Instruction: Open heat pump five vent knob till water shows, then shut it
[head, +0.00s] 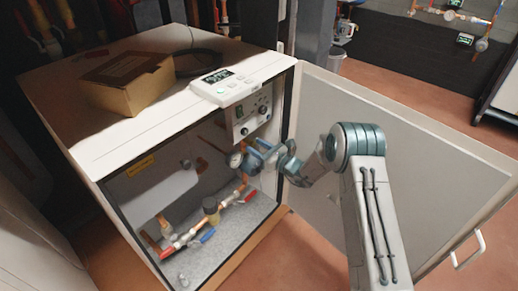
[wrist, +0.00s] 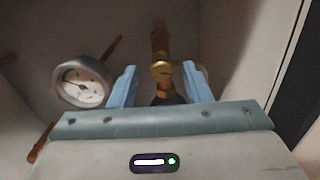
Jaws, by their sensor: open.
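The heat pump cabinet (head: 100,160) stands with its door (head: 400,150) swung open to the right. My gripper (head: 252,160) reaches into the upper right of the opening. In the wrist view my gripper (wrist: 160,85) has its two blue fingers apart, one on each side of a brass fitting (wrist: 161,68) on a copper pipe. A dark part (wrist: 168,98) sits below the brass between the fingers, partly hidden by the gripper body; I cannot tell whether it is the vent knob. No finger clearly touches the fitting. No water shows.
A pressure gauge (wrist: 83,82) sits close left of the fingers; it also shows in the head view (head: 235,160). Pipes with red (head: 167,253) and blue (head: 208,236) valve handles run along the cabinet floor. A cardboard box (head: 125,80) and a display unit (head: 240,80) sit on top.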

